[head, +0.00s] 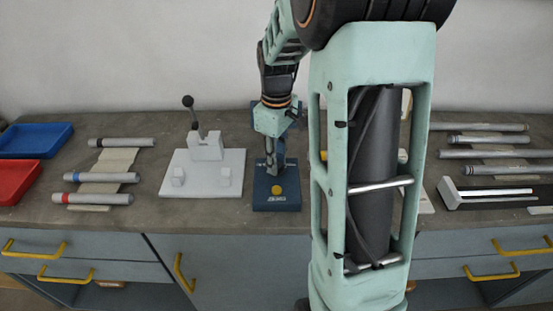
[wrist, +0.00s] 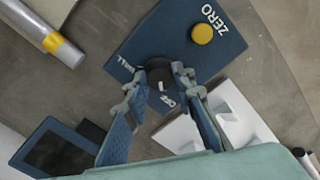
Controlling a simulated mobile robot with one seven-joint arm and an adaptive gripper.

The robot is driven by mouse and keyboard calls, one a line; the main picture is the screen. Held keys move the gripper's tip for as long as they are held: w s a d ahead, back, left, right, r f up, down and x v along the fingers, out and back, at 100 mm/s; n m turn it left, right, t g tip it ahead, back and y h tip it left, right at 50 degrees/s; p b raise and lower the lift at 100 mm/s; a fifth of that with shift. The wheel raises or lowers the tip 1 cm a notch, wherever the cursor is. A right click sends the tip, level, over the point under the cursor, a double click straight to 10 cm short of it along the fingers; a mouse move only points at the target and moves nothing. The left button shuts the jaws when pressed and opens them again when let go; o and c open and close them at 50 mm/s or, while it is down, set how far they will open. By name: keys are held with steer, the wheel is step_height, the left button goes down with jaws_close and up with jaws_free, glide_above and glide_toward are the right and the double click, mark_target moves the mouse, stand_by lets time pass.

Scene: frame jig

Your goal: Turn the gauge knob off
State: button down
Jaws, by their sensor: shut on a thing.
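The gauge base is a dark blue box (head: 265,204) on the bench, also seen in the wrist view (wrist: 170,30). It has a yellow button (wrist: 202,33) by the word ZERO and a round black knob (wrist: 158,72). A white mark on the knob shows on the side towards the OFF label (wrist: 168,102); another label, hard to read, is at the upper left. My gripper (wrist: 157,77) points down with its fingers on both sides of the knob, shut on it. In the head view my gripper (head: 275,168) hides the knob.
A white fixture with a black lever (head: 203,170) stands just left of the gauge. Tubes (head: 100,177) lie farther left, near blue (head: 35,140) and red trays (head: 15,180). More tubes (head: 487,154) lie at right. A dark-screened blue unit (wrist: 60,150) shows in the wrist view.

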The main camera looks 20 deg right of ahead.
steer(key=shift+n, duration=0.9)
steer(key=c, duration=1.6)
jaws_free()
steer(key=shift+r, duration=0.1)
step_height(320, 180, up, 12)
steer(key=shift+f, duration=0.1)
